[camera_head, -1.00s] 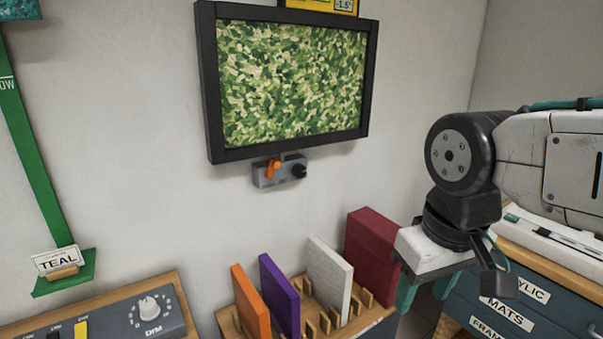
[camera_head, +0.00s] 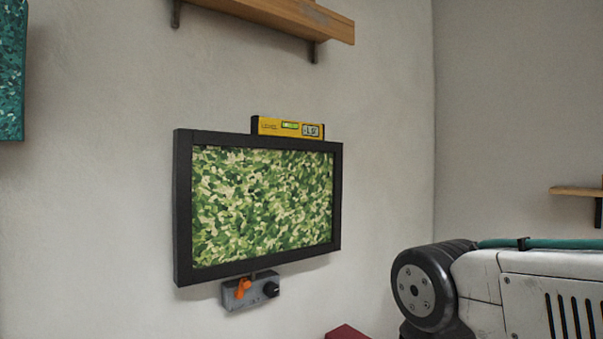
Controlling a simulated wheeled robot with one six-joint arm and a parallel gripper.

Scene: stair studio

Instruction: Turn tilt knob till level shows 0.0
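A yellow level (camera_head: 288,128) sits on the top edge of a black-framed green camouflage-patterned picture (camera_head: 262,205). Its small display (camera_head: 311,130) shows digits too small to read surely now; a second ago it read -1.5°. Under the frame is a grey box (camera_head: 252,291) with an orange lever (camera_head: 243,287) and a black knob (camera_head: 271,289). The box does not print clearly which control is the tilt knob. My arm is at the lower right, apart from the box. My gripper is below the picture's edge, out of view.
A wooden shelf (camera_head: 270,18) on brackets hangs above the picture. A teal panel (camera_head: 11,70) is at the left edge, and another shelf (camera_head: 577,191) at the right. A red object (camera_head: 346,332) shows at the bottom. The wall around the frame is clear.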

